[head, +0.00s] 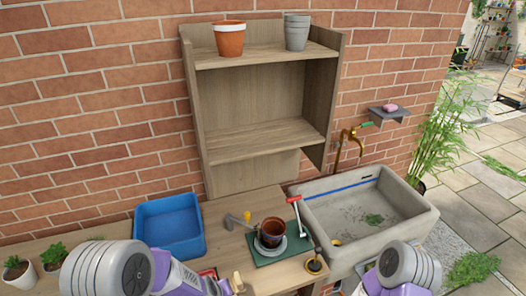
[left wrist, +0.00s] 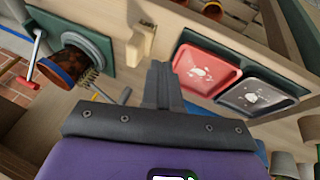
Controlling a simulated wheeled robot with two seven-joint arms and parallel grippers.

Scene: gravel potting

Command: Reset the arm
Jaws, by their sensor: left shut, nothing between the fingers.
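My left gripper (left wrist: 162,82) is shut and empty in the left wrist view, its fingers together over the wooden bench. In the head view my left arm comes in at the bottom left; its fingertips cannot be made out there. A brown pot (head: 272,231) stands on a grey saucer on a green board (head: 280,248) on the bench; the pot also shows in the left wrist view (left wrist: 62,67). A red-handled tool (head: 299,212) is beside the pot. My right gripper is out of view; only part of its arm shows at the bottom right.
A blue bin (head: 171,229) sits left of the board, and a stone sink (head: 345,220) is to the right. A red tray (left wrist: 206,68) and a grey tray (left wrist: 256,97) are close to my left gripper.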

